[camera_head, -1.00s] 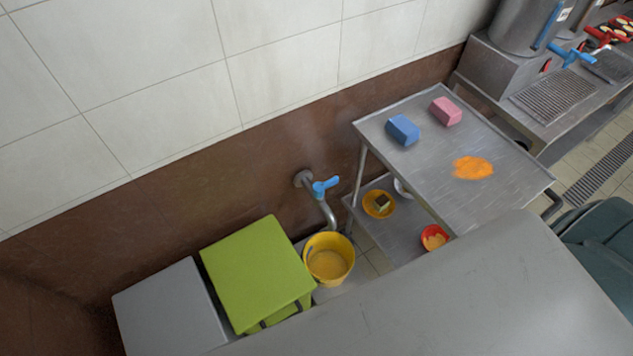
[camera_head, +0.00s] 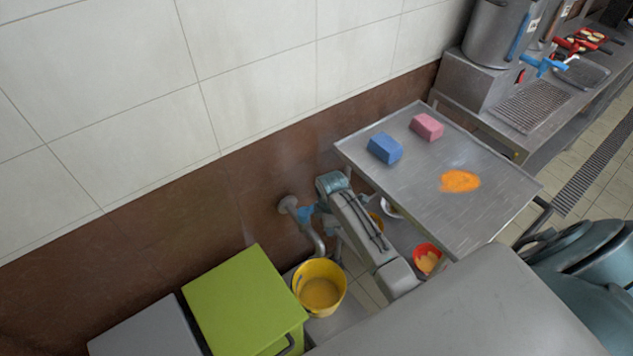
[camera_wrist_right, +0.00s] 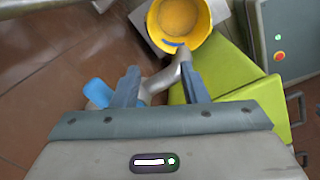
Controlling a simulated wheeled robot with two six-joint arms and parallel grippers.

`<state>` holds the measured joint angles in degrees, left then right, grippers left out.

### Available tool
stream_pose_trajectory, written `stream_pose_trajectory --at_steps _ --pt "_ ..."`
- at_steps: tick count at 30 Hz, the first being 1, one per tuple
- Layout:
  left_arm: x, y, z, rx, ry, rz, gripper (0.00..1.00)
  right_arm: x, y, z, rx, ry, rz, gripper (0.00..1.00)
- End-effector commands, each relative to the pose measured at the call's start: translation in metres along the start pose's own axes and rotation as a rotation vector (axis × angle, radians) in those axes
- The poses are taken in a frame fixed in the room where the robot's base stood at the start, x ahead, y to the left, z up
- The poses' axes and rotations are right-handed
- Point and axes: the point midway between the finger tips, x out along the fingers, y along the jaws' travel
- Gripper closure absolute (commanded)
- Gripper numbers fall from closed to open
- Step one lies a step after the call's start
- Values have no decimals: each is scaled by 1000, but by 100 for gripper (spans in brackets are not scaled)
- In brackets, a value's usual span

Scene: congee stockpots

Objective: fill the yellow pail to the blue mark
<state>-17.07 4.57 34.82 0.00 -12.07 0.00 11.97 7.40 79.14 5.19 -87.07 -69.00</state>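I cannot tell the water level; no stream is clear. The tap's blue handle (camera_head: 305,213) is partly hidden by my right arm. In the right wrist view, my right gripper (camera_wrist_right: 160,82) is open, its fingers apart, with the grey pipe seen between them. The blue handle (camera_wrist_right: 97,92) lies just outside the left finger there; contact is unclear. My left gripper is out of view.
A steel trolley (camera_head: 440,215) at right carries a blue sponge (camera_head: 385,148), a pink sponge (camera_head: 427,127) and an orange spill (camera_head: 460,181). A red bowl (camera_head: 427,258) sits on its lower shelf.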

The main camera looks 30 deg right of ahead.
Motion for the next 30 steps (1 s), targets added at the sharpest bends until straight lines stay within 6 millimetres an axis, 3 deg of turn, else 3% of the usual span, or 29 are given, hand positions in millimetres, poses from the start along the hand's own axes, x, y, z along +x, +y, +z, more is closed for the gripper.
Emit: stream_pose_trajectory --at_steps 1,6,12,17,30 --pt "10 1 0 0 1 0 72 -19 22 -8 -96 4 -5 60" --pt "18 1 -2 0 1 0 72 -74 65 -24 -374 17 -49 60" --pt "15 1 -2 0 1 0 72 -104 83 -29 -518 28 -75 60" --pt "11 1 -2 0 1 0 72 -91 82 -30 -532 29 -81 60" --pt "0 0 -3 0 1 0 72 -14 76 -30 -530 29 -79 60"
